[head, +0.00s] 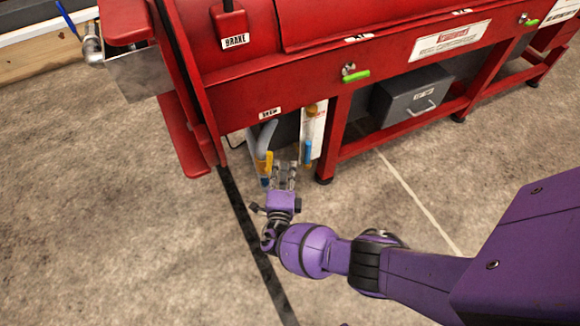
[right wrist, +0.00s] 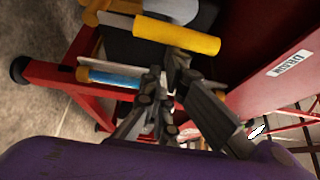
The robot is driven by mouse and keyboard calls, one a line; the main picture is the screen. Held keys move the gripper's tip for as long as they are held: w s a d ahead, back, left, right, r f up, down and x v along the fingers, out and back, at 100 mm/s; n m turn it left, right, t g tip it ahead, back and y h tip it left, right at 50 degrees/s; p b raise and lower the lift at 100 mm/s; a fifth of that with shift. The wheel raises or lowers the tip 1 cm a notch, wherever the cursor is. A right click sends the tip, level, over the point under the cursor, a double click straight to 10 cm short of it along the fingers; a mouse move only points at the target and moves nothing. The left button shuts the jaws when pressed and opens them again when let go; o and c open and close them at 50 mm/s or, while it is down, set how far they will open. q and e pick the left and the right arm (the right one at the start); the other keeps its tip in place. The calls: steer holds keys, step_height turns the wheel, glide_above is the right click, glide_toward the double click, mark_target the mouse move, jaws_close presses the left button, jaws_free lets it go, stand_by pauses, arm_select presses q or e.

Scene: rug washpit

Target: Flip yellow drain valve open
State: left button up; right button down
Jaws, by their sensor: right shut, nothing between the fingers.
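The yellow drain valve handle (head: 264,163) shows in the head view below the red machine's front rail, under a small label (head: 270,113). In the right wrist view a yellow cylindrical handle (right wrist: 177,37) lies just beyond my fingertips. My right gripper (head: 285,166) is just right of the yellow part in the head view. Its fingers are shut with nothing between them, and they also show in the right wrist view (right wrist: 168,68). I cannot tell whether they touch the handle. The valve body is partly hidden. My left gripper is not in view.
The red machine (head: 290,85) overhangs the valve, with a red leg (head: 331,140) to its right. A blue cylinder (head: 308,152) stands close to the gripper and also shows in the wrist view (right wrist: 112,78). A grey box (head: 411,96) sits on the lower shelf. The front floor is clear.

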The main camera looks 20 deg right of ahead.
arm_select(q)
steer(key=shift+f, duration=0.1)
arm_select(e)
steer(key=shift+a+r, duration=0.15)
steer(key=shift+a, duration=0.1)
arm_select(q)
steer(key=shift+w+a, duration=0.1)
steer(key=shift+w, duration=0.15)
arm_select(e)
steer(key=shift+n, duration=0.3)
steer(key=shift+d+h, duration=0.1)
steer(key=shift+h, duration=0.2)
